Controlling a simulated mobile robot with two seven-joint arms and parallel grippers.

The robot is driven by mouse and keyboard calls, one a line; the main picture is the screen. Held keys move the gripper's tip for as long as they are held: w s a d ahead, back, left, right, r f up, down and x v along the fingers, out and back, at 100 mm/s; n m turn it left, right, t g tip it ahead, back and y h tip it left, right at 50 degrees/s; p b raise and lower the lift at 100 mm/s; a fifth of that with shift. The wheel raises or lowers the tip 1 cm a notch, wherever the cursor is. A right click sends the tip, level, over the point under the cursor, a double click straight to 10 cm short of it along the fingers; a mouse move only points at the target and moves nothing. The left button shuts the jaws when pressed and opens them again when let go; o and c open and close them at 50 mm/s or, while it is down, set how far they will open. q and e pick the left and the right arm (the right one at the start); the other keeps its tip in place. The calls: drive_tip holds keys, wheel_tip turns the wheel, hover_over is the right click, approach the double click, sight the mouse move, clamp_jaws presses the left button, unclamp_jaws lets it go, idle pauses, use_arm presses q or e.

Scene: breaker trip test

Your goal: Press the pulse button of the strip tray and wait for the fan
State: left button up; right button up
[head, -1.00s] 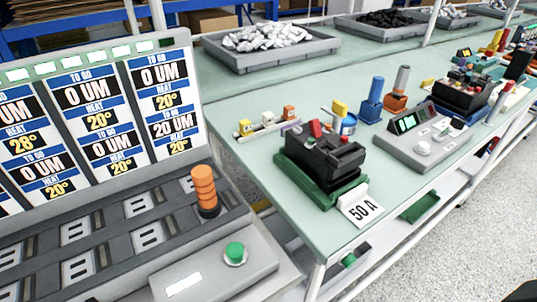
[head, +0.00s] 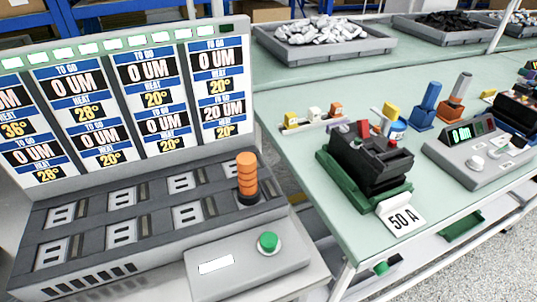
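The strip tray (head: 105,283) is a grey sloped unit at the left with two rows of slotted compartments. The green round pulse button (head: 268,242) sits on a grey box (head: 225,280) at its front right, beside a blank white label. An orange ribbed beacon (head: 247,175) stands at the tray's right end. Behind it rises a display panel (head: 132,112) of cells reading mostly 0 UM, with one at 20 UM and heat values from 20° to 36°. I cannot make out a fan. Neither gripper is in view.
A green-topped bench (head: 290,85) runs to the right. It bears a black device on a green base (head: 370,160), a 50 A card (head: 402,219), a grey meter box (head: 478,155) and stamp-like tools. Bins of parts (head: 325,40) stand behind. Floor shows at lower right.

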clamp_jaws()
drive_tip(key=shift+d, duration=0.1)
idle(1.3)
